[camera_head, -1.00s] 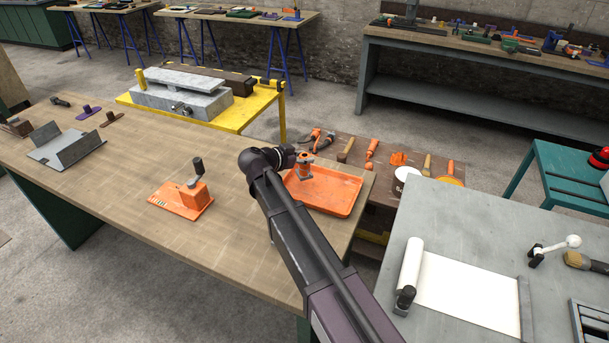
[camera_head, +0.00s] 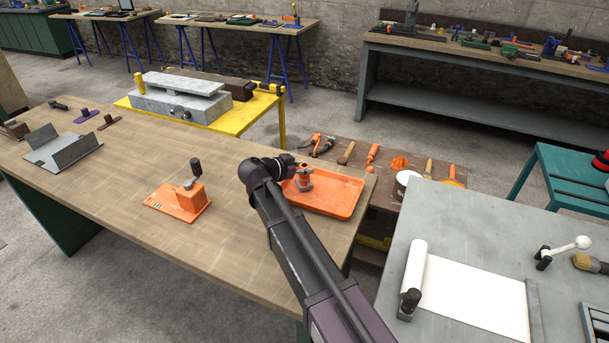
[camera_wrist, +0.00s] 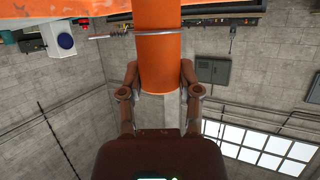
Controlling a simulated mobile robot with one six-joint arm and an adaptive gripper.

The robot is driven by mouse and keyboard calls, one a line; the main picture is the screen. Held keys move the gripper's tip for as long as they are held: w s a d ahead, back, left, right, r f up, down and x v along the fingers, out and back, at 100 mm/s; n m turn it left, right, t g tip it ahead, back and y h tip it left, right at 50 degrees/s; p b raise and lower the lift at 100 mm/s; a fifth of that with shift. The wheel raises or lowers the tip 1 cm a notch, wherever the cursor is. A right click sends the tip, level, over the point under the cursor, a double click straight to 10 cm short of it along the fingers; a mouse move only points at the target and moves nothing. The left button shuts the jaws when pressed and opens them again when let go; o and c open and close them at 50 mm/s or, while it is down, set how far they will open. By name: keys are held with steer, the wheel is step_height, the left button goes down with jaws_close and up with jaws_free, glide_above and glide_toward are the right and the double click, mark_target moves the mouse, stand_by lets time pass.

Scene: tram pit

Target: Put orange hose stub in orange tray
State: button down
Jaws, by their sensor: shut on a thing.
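The orange hose stub (camera_wrist: 160,55) is an orange cylinder with a thin metal band around it in the wrist view. My gripper (camera_wrist: 160,80) is shut on it, one finger on each side. In the head view the stub (camera_head: 305,172) shows small at my gripper, over the back left part of the orange tray (camera_head: 335,207). The tray is shallow, with a raised rim, at the right end of the wooden bench. An orange edge (camera_wrist: 60,8), likely the tray, crosses the top of the wrist view. I cannot tell whether the stub touches the tray floor.
An orange fixture with a black-knobbed lever (camera_head: 182,200) stands left of my arm on the bench (camera_head: 110,195). A grey bracket (camera_head: 62,150) lies farther left. A brown table with hand tools (camera_head: 385,182) stands behind the tray. A grey table (camera_head: 455,235) is at right.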

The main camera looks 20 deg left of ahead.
steer(key=shift+f, duration=0.5)
steer(key=shift+f+b, duration=0.2)
steer(key=shift+b, duration=0.2)
steer(key=shift+c, duration=1.5)
jaws_free()
steer(key=shift+r, duration=0.1)
steer(key=shift+r, duration=0.1)
steer(key=shift+s+r+p, duration=0.1)
steer(key=shift+r+p, duration=0.05)
steer(key=shift+p, duration=0.2)
steer(key=p+v, duration=0.4)
steer(key=v, duration=0.7)
steer(key=shift+s+a, duration=0.25)
steer(key=shift+s, duration=0.05)
